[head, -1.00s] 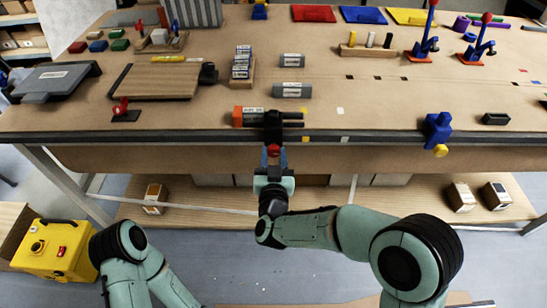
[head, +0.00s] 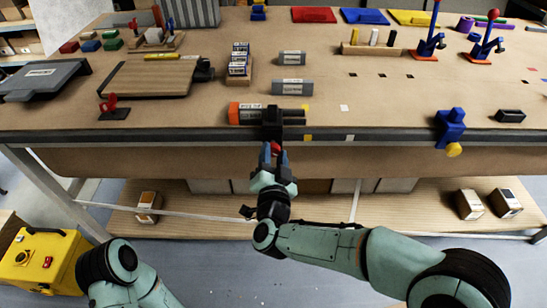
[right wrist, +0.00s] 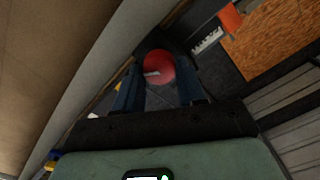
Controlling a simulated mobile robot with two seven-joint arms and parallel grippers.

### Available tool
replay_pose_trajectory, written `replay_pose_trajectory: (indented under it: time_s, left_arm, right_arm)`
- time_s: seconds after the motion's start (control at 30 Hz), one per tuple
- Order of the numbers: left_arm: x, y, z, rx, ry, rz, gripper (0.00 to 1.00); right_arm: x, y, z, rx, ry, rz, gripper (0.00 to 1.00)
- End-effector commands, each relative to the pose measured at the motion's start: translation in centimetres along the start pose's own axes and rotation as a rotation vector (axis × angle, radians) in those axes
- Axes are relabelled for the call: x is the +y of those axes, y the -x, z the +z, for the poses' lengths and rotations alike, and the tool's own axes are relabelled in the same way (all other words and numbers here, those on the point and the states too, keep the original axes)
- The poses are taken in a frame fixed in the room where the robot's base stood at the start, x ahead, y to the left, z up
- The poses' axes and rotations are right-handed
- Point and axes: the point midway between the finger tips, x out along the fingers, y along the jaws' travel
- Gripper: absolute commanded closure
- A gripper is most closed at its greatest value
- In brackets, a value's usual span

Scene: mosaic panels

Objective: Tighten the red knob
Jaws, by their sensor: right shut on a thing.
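The red knob (head: 276,148) sits at the front edge of the bench, just below a dark clamp (head: 272,131). My right gripper (head: 275,156) comes up from below with its two blue fingers on either side of the knob, shut on it. In the right wrist view the round red knob (right wrist: 160,67) with a pale mark lies between the fingertips (right wrist: 160,88). The fingers hide part of its sides. My left arm shows at the lower left of the head view, but its gripper is out of view.
A blue clamp with a yellow knob (head: 450,128) is on the same edge to the right. A shelf (head: 400,205) with small boxes runs below. A yellow case (head: 45,262) stands lower left.

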Motion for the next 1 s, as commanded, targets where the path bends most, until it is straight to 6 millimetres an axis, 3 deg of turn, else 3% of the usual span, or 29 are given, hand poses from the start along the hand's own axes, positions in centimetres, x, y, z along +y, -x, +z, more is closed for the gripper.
replay_pose_trajectory:
  time_s: [0.4,0.43,0.5,0.83,1.0]
  left_arm:
    - [0.0,-0.1,-0.1,0.004,0.001,0.0,0.47]
    - [0.0,-0.1,-0.1,0.004,0.001,0.0,0.47]
    - [0.0,-0.1,-0.1,0.004,0.001,0.0,0.47]
    - [0.0,0.0,-0.1,0.003,0.0,0.0,0.47]
    - [0.0,0.1,0.1,-0.002,0.0,0.0,0.47]
  right_arm:
    - [0.0,0.1,0.1,-0.005,-0.006,0.0,0.91]
    - [0.0,0.1,0.1,-0.005,-0.006,0.0,0.51]
    - [0.0,0.1,0.1,-0.004,-0.006,0.0,0.36]
    - [0.0,0.3,0.1,-0.002,-0.006,-0.001,0.36]
    - [-0.1,2.5,0.0,-0.004,-0.006,-0.001,0.36]
